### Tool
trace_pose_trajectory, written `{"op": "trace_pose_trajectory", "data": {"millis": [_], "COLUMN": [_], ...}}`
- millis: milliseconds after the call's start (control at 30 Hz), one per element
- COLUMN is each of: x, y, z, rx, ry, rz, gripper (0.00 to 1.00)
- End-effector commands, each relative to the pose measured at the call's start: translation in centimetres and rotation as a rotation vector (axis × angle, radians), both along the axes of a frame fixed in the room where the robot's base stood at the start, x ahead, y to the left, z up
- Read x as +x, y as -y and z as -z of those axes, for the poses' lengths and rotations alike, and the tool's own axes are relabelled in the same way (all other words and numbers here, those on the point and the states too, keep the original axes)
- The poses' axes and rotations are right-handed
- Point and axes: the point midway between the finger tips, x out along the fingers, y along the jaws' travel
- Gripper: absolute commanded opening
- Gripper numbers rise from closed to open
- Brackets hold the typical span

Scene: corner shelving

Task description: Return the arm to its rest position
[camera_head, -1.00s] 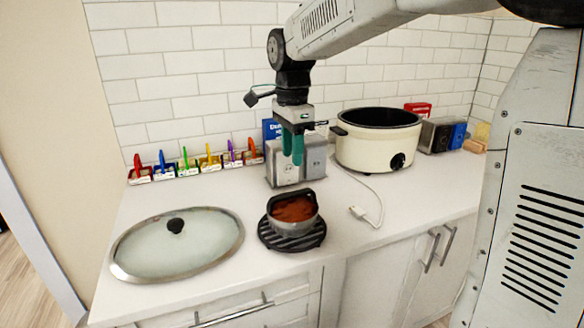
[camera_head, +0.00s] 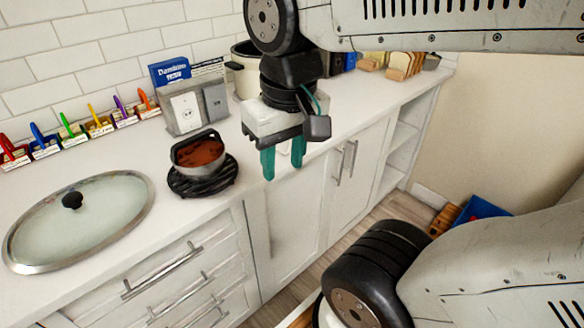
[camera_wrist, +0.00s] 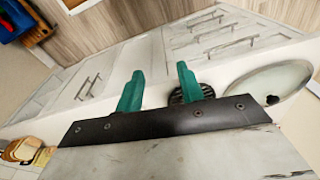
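My gripper (camera_head: 283,160) hangs in front of the counter's front edge in the head view, its two green fingers pointing down. The fingers are apart with nothing between them. In the wrist view the green fingers (camera_wrist: 158,90) also stand apart and empty. My arm crosses the top right of the head view and hides part of the cream slow cooker (camera_head: 243,77).
A pot of red-brown food (camera_head: 200,154) sits on a black trivet (camera_head: 203,182). A glass lid (camera_head: 105,205) lies left of it. Bread slices (camera_head: 405,64) stand at the counter's far end. A blue object (camera_head: 480,211) is on the floor. Floor in front of the cabinets is partly clear.

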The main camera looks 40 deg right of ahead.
Motion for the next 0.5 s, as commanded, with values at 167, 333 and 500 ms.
{"op": "trace_pose_trajectory", "data": {"millis": [167, 333, 500], "x": [-1.9, -2.0, -1.9], "y": [0.1, 0.1, 0.1], "z": [1.3, 1.4, 1.3], "rx": [-0.013, -0.014, -0.014], "ry": [0.009, 0.009, 0.009], "rz": [-0.113, -0.122, -0.120], "gripper": [0.38, 0.38, 0.38]}}
